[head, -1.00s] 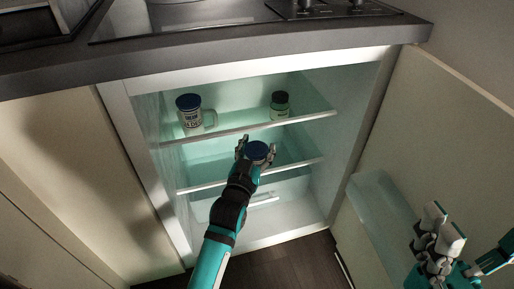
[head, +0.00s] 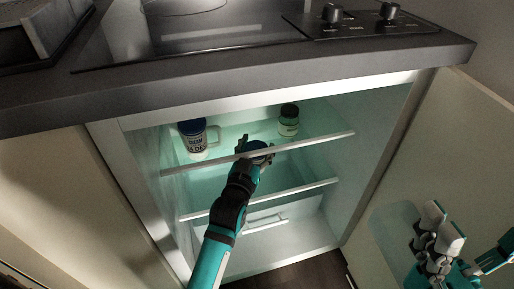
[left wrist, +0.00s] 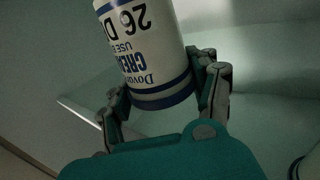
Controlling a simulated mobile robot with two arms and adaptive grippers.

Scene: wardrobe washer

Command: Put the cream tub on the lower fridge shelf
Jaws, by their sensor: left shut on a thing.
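My left gripper (head: 256,146) is shut on the cream tub (head: 258,145), whose blue lid shows in the head view. It overlaps the front edge of the upper fridge shelf (head: 320,141) there; I cannot tell whether it is inside or in front. In the left wrist view the fingers (left wrist: 165,98) flank the tub (left wrist: 146,45) at its blue-banded end, and its label, with CREAM and 26, reads upside down. The lower fridge shelf (head: 305,187) looks empty below it. My right gripper (head: 441,224) is open and empty at the lower right.
A white cream-labelled container with a blue lid and handle (head: 196,143) stands at the upper shelf's left. A dark-lidded jar (head: 289,122) stands toward its right. The open fridge door (head: 425,150) is at right, the counter (head: 250,75) overhead.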

